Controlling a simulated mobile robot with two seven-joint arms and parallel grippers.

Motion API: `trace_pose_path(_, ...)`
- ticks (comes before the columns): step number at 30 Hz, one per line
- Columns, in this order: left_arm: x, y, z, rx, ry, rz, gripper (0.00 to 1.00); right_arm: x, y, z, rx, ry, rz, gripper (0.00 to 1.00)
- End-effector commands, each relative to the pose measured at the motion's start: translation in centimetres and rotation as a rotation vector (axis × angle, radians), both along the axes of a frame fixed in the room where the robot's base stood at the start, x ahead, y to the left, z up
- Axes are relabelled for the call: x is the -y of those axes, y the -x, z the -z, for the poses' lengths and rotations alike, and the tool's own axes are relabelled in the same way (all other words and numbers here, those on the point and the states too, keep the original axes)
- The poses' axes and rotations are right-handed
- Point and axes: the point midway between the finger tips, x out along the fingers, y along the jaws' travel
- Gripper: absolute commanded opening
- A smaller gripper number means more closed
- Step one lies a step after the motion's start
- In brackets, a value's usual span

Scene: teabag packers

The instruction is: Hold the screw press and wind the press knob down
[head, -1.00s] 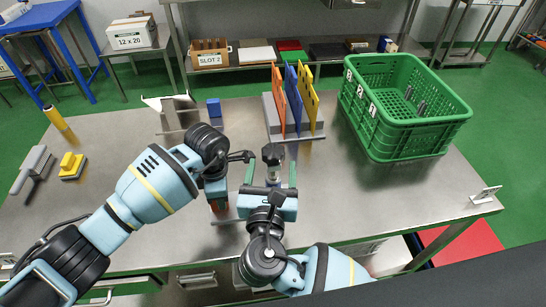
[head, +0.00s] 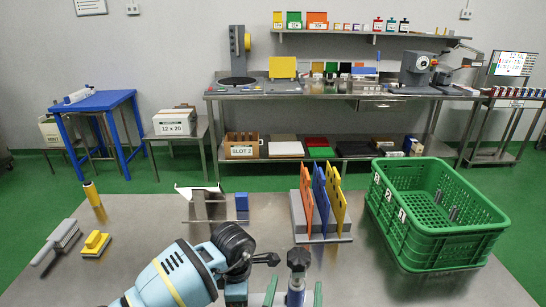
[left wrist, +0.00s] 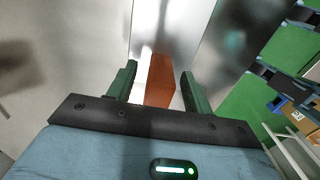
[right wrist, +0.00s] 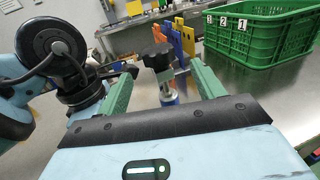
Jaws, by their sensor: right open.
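The screw press shows its black knob (head: 298,260) on an upright metal screw at the lower middle of the head view, with a blue part below. The knob (right wrist: 157,58) also stands upright in the right wrist view. My right gripper (right wrist: 162,72) is open, its green fingers on either side of the screw below the knob, with gaps. My left gripper (left wrist: 159,68) has an orange-brown block (left wrist: 161,78) between its fingers. I cannot tell whether both fingers touch it. The left fingertips and the press base are hidden or cut off in the head view.
A rack with orange, blue and yellow boards (head: 320,203) stands behind the press. A green crate (head: 440,235) is at the right. The table's left side has free room.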

Motion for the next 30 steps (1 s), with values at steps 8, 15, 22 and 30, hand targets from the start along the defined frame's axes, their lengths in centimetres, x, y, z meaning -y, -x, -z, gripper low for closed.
trace_pose_path(8, -0.1, -0.1, -0.3, 0.001, -0.001, 0.000, 0.51, 0.0, 0.0, 0.0, 0.000, 0.000, 0.000, 0.67)
trace_pose_path(15, -0.1, -0.1, -3.6, 0.005, -0.002, 0.001, 0.51, 0.0, 0.0, 0.0, 0.001, 0.000, 0.000, 0.67)
trace_pose_path(22, -0.1, -0.1, -8.2, 0.004, -0.001, 0.000, 0.51, 0.0, 0.0, 0.0, 0.001, 0.000, 0.000, 0.67)
trace_pose_path(30, -0.1, 0.0, -11.5, 0.002, -0.001, 0.000, 0.51, 0.0, 0.0, 0.0, 0.000, 0.000, 0.000, 0.67)
